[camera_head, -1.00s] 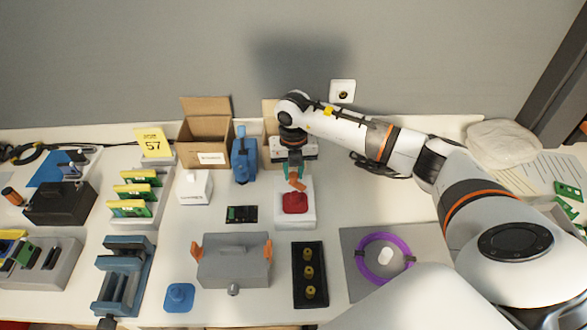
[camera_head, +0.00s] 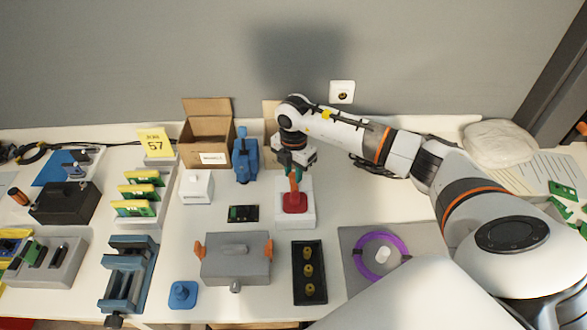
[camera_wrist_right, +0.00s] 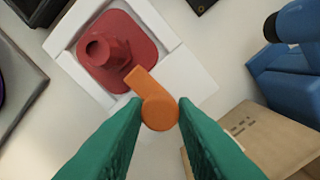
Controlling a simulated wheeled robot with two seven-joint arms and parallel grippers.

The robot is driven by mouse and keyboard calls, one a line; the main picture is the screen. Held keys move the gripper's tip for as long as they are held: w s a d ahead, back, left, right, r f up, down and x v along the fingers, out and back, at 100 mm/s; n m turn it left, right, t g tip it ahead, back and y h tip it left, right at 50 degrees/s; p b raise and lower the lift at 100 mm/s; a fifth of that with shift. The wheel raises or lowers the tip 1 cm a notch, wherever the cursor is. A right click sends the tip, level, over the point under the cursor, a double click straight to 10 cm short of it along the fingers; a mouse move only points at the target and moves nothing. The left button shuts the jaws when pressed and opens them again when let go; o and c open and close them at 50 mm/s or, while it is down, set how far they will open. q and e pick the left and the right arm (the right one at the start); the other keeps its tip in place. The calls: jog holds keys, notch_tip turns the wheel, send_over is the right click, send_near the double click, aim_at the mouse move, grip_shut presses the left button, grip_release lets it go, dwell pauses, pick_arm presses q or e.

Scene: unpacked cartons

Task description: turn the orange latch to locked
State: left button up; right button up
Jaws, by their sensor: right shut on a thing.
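The orange latch (camera_head: 294,182) sits at the back edge of a white block (camera_head: 308,213) that holds a red piece (camera_head: 295,203). In the right wrist view the latch (camera_wrist_right: 158,108) has a round hub, and its arm reaches over the edge of the red piece (camera_wrist_right: 117,55). My right gripper (camera_head: 294,172) comes down from behind the block. Its green fingers (camera_wrist_right: 160,112) are shut on the latch hub, one on each side. My left gripper is not in view.
An open carton (camera_head: 207,150) and a blue device (camera_head: 244,162) stand left of the gripper. A grey box with orange side clips (camera_head: 236,258) and a black tray of brass parts (camera_head: 308,290) lie in front. A purple ring (camera_head: 358,252) lies to the right.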

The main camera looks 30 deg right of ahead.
aim_at(294, 175)
jog(key=shift+r+m, duration=0.1)
jog(key=shift+m, duration=0.4)
jog(key=o, duration=1)
notch_tip(294, 175, up, 12)
jog(key=b, duration=0.1)
jog(key=shift+b, duration=0.3)
